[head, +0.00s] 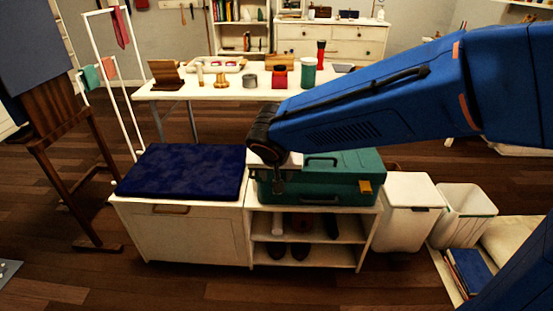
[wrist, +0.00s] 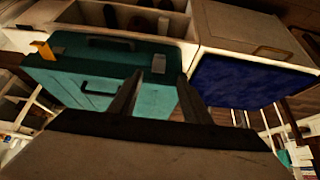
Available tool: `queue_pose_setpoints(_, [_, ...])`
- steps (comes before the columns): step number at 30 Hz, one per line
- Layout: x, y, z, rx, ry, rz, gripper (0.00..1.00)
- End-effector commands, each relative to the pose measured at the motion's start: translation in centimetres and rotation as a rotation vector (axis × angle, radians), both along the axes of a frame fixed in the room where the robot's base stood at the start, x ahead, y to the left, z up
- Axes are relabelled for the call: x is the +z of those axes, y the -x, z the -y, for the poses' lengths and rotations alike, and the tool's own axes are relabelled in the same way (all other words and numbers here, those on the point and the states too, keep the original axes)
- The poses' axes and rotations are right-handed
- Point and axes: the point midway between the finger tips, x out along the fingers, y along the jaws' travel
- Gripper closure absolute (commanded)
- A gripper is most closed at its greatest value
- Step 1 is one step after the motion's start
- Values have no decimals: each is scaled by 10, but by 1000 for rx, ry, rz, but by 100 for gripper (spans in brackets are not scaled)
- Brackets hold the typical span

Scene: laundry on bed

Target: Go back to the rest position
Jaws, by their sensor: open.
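My gripper (head: 279,187) hangs at the end of my blue arm, in front of the left part of a teal case in the head view. In the wrist view my gripper (wrist: 155,98) shows two dark fingers spread apart with nothing between them. The teal case (head: 330,182) lies on top of a white shelf unit, with a dark handle and an orange-yellow tag at its right. It also fills the left of the wrist view (wrist: 75,68). I cannot tell whether the fingers touch the case.
A white bench with a dark blue cushion (head: 185,171) stands left of the case. A shelf unit (head: 313,254) below it holds shoes. White bins (head: 408,205) stand to the right. A white table (head: 225,91) with several items is behind. A wooden easel (head: 65,150) stands at left.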

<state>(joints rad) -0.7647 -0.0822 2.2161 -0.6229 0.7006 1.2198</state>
Motion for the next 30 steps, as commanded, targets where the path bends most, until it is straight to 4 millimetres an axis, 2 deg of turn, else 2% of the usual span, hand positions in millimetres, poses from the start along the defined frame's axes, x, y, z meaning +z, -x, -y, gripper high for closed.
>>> queue_pose_setpoints(4, [2,0,6,-4,1,-2,56])
queue_pose_setpoints(7, [8,2,28,-14,7,-8,56])
queue_pose_setpoints(14, [27,27,119,-44,31,-51,56])
queue_pose_setpoints(21, [37,74,201,-49,40,-98,56])
queue_pose_setpoints(27, [38,123,250,-40,33,-129,56])
queue_pose_setpoints(30, [37,148,268,-28,27,-138,56])
